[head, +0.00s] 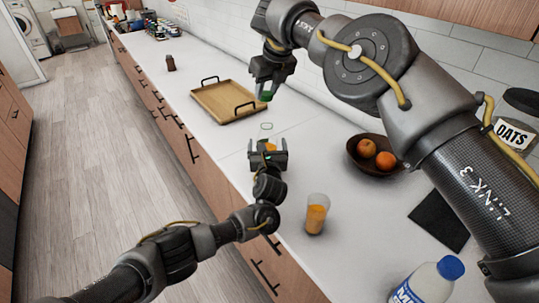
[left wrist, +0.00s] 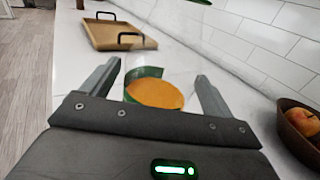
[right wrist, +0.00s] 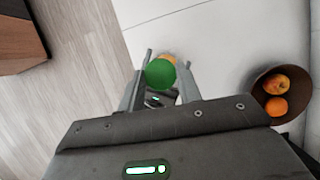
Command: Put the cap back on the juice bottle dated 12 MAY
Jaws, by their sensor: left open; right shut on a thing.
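A clear juice bottle (head: 270,147) with orange juice inside stands on the white counter, its top open. In the left wrist view the bottle (left wrist: 154,94) shows orange juice and a green band, between the open fingers of my left gripper (left wrist: 158,88); I cannot tell whether they touch it. No date is readable. My right gripper (head: 267,92) is shut on a green cap (head: 266,97) and holds it in the air above and beyond the bottle in the head view. In the right wrist view the cap (right wrist: 160,73) covers part of the bottle below.
A glass of orange juice (head: 317,213) stands nearer me. A fruit bowl (head: 352,152) is to the right, with a dark mat (head: 438,221), a blue-capped milk bottle (head: 428,283) and an oats jar (head: 513,133). A wooden tray (head: 213,104) lies beyond the bottle.

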